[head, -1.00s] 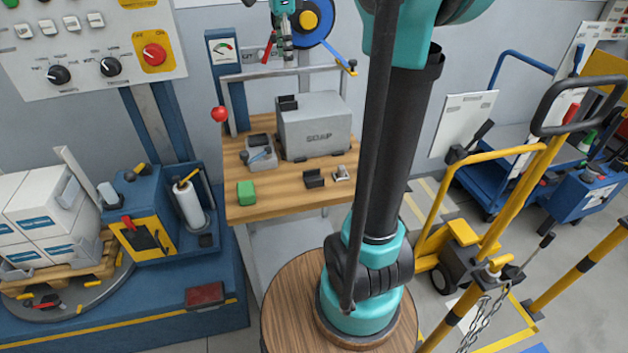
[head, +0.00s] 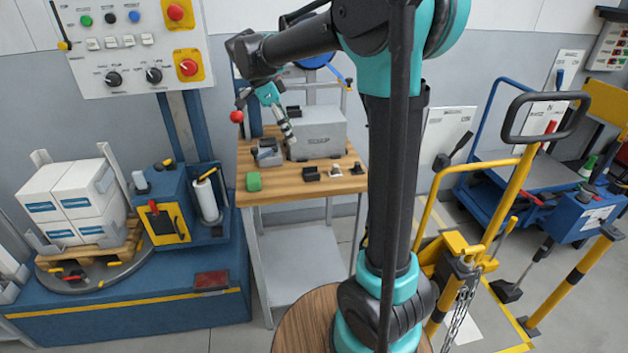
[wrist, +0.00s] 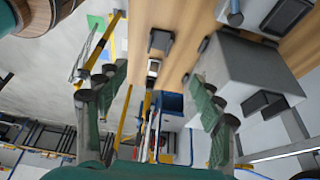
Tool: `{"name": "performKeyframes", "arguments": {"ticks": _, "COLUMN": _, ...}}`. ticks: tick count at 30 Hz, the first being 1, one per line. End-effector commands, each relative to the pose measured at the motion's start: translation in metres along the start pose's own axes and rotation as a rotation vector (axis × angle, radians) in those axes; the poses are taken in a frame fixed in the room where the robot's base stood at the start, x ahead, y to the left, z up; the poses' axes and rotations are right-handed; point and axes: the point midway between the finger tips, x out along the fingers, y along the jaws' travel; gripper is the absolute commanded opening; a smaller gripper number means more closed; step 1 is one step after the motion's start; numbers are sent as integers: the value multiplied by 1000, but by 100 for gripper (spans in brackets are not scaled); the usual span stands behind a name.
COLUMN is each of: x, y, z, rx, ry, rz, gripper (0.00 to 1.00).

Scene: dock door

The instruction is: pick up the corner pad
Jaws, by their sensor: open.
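A small black angled piece (head: 311,173), which looks like the corner pad, lies on the wooden bench top (head: 290,193) in front of the grey box. In the wrist view a black piece (wrist: 160,40) lies on the wood, beyond and between my fingers, beside a small pale-and-dark part (wrist: 153,68). My gripper (head: 287,132) hangs over the bench at the front left of the grey box in the head view. In the wrist view my gripper (wrist: 160,80) has its fingers wide apart with nothing between them.

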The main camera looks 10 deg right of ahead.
Motion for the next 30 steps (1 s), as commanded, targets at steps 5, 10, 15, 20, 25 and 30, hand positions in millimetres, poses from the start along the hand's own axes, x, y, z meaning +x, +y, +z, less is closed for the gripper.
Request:
{"name": "performKeyframes", "arguments": {"ticks": 5, "x": 35, "y": 0, "z": -1, "rx": 1, "ry": -1, "rz": 1, "gripper": 67}}
{"name": "performKeyframes", "arguments": {"ticks": 10, "x": 69, "y": 0, "z": -1, "rx": 1, "ry": -1, "rz": 0, "gripper": 67}}
{"name": "performKeyframes", "arguments": {"ticks": 15, "x": 96, "y": 0, "z": -1, "rx": 1, "ry": -1, "rz": 0, "gripper": 67}}
{"name": "performKeyframes", "arguments": {"ticks": 20, "x": 107, "y": 0, "z": -1, "rx": 0, "ry": -1, "rz": 0, "gripper": 67}}
{"name": "performKeyframes", "arguments": {"ticks": 25, "x": 121, "y": 1, "z": -1, "rx": 0, "ry": -1, "rz": 1, "gripper": 67}}
{"name": "performKeyframes", "arguments": {"ticks": 30, "x": 146, "y": 1, "z": -2, "rx": 1, "ry": -2, "rz": 1, "gripper": 67}}
